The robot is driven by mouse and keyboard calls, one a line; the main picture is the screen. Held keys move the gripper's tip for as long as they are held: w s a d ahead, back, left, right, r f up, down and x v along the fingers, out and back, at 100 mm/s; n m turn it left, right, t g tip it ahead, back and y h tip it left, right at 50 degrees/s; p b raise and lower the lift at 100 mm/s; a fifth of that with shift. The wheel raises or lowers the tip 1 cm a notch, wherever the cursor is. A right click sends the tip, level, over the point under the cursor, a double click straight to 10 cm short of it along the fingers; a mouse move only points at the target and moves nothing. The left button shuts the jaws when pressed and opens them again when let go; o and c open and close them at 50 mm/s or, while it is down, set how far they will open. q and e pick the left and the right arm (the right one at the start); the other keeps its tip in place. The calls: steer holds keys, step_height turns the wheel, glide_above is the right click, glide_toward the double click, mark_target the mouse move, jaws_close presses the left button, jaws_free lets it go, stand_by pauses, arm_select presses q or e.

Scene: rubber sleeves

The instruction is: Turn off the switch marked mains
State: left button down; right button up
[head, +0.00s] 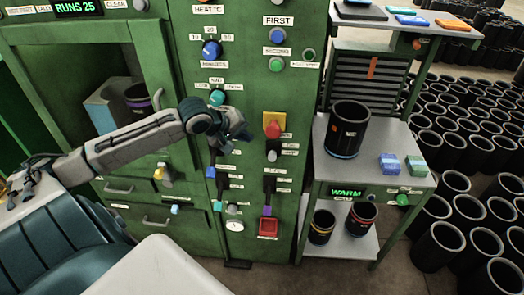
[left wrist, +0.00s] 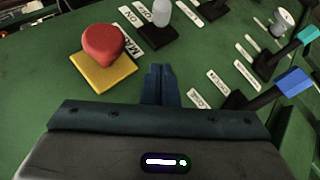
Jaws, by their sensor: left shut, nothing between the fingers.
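A small toggle switch with a pale grey tip (head: 272,156) sits on the green panel just below a red button (head: 272,130) on a yellow plate. In the left wrist view the pale-tipped switch (left wrist: 160,13) is at the top, beside a partly hidden label (left wrist: 130,38) starting "MA". Its black base shows; I cannot tell its on or off position. My left gripper (head: 243,134) is shut and empty, left of the red button. In the left wrist view its fingertips (left wrist: 161,70) point toward the pale-tipped switch, apart from it. My right gripper is not in view.
The red button (left wrist: 103,43) stands close to my left fingers. A blue-tipped lever (left wrist: 294,82) and a cyan-tipped lever (left wrist: 307,35) are on the right in the wrist view. A shelf cart (head: 385,140) with a black sleeve (head: 348,128) stands right of the panel.

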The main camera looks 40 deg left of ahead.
mark_target(273, 154)
arm_select(q)
steer(key=w+d+f+p, duration=0.1)
steer(key=w+d+f, duration=0.2)
steer(key=f, duration=0.2)
steer(key=shift+w+d+f+p, duration=0.15)
steer(key=shift+d+f+p, duration=0.1)
steer(key=shift+d+p, duration=0.1)
stand_by(0.7)
